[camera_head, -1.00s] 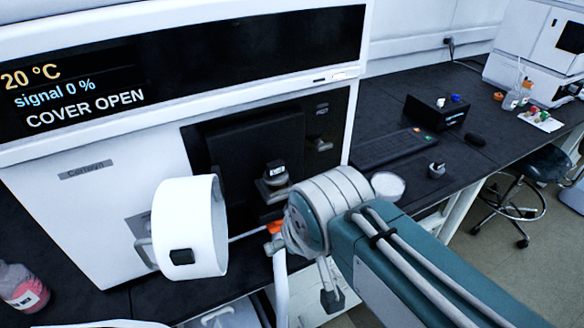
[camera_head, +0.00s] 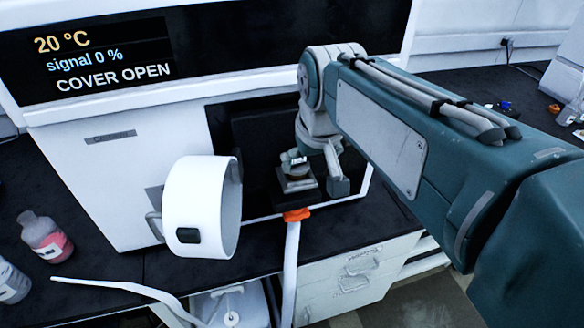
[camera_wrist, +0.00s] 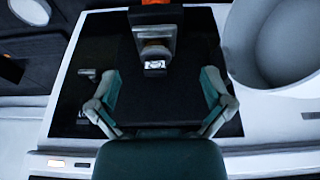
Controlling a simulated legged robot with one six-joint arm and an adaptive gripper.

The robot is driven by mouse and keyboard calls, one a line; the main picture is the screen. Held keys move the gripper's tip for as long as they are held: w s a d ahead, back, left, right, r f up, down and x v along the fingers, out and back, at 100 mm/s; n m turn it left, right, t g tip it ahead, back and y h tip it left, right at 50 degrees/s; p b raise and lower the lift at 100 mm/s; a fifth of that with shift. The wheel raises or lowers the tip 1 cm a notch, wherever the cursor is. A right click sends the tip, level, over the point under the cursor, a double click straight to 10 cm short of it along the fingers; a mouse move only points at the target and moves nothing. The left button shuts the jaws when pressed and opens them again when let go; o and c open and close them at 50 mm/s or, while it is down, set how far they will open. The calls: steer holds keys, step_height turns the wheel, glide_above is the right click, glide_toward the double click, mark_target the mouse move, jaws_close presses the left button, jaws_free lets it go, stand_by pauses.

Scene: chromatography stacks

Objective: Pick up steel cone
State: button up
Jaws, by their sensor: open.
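A small grey metal part with a bright top (camera_head: 298,164) sits on a block mount in the dark bay of the white instrument; it may be the steel cone, but its shape is too small to tell. In the wrist view this part (camera_wrist: 155,67) is near the top centre, below an orange piece. My gripper (camera_wrist: 160,80) is open there, one finger on each side, with the part between and slightly beyond the tips. Nothing is held. In the head view my gripper (camera_head: 337,172) is just right of the part, mostly hidden by my wrist.
The instrument (camera_head: 110,165) reads "COVER OPEN". Its white round cover (camera_head: 195,208) stands open left of the bay, close beside my gripper in the wrist view (camera_wrist: 245,60). An orange-ended white tube (camera_head: 292,235) hangs in front. A pink-liquid bottle (camera_head: 46,238) stands at left.

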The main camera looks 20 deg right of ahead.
steer(key=w+d+g, duration=0.1)
steer(key=w+d, duration=0.1)
steer(key=w, duration=0.3)
steer(key=g, duration=0.1)
glide_above(296, 164)
steer(key=shift+w+f, duration=0.25)
steer(key=shift+f, duration=0.8)
steer(key=shift+w+d+f, duration=0.1)
steer(key=shift+d+f, duration=0.1)
steer(key=shift+f, duration=0.45)
steer(key=shift+w+d+f, duration=0.1)
steer(key=shift+d+f, duration=0.05)
steer(key=shift+f, duration=0.45)
steer(key=shift+d+f, duration=0.3)
steer(key=shift+f, duration=0.35)
steer(key=f, duration=0.3)
steer(key=shift+w+a+f, duration=0.15)
steer(key=shift+a+f, duration=0.2)
steer(key=shift+a, duration=0.05)
steer(key=shift+w+a+f, duration=0.1)
steer(key=shift+a+f, duration=0.15)
steer(key=shift+f, duration=0.2)
steer(key=shift+d, duration=0.2)
